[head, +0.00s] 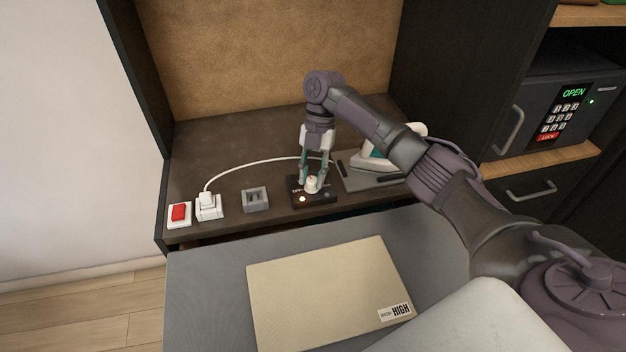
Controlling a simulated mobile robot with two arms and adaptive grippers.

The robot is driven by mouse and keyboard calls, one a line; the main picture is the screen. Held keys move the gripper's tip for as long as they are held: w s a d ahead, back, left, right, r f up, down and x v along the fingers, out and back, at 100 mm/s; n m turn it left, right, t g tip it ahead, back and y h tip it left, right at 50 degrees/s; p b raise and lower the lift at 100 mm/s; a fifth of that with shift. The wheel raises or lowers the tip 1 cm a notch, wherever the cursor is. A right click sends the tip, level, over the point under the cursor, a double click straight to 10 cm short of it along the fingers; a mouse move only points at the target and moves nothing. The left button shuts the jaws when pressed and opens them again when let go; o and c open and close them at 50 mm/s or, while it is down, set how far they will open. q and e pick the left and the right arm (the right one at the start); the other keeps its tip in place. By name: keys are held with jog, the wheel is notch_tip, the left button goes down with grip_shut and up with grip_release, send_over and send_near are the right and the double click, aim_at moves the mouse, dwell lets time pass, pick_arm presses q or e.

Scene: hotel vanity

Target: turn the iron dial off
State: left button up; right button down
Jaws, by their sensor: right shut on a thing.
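The iron dial (312,183) is a small pale knob with a reddish mark, on a black control box (326,201) on the dark vanity top. A small light (302,199) glows on the box beside the dial. My right gripper (313,182) points down from above and is shut on the dial, a finger on each side. The white and teal iron (378,160) rests on a grey plate to the right, partly hidden behind my right arm. My left gripper is not in view.
A red switch (179,212), a white plug (208,205) with a white cord and a grey socket block (255,199) stand left of the box. A safe (560,105) reading "OPEN" is at right.

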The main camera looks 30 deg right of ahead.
jog(key=shift+a+n+h+b, duration=0.1)
jog(key=shift+n+h+b, duration=0.2)
jog(key=shift+n, duration=0.6)
jog(key=shift+w+n+g+h, duration=0.1)
jog(key=shift+n+g+h, duration=0.25)
jog(key=shift+n, duration=0.65)
jog(key=n+h, duration=0.1)
jog(key=n, duration=0.2)
jog(key=shift+r+g, duration=0.1)
jog(key=shift+g, duration=0.25)
jog(key=shift+a+n+h+p, duration=0.1)
jog(key=shift+n+h+p, duration=0.3)
jog(key=shift+n, duration=0.7)
jog(key=shift+n+h+b, duration=0.35)
jog(key=shift+n, duration=0.35)
jog(key=shift+n+h+b, duration=0.4)
jog(key=shift+n+b, duration=0.15)
jog(key=shift+n, duration=0.45)
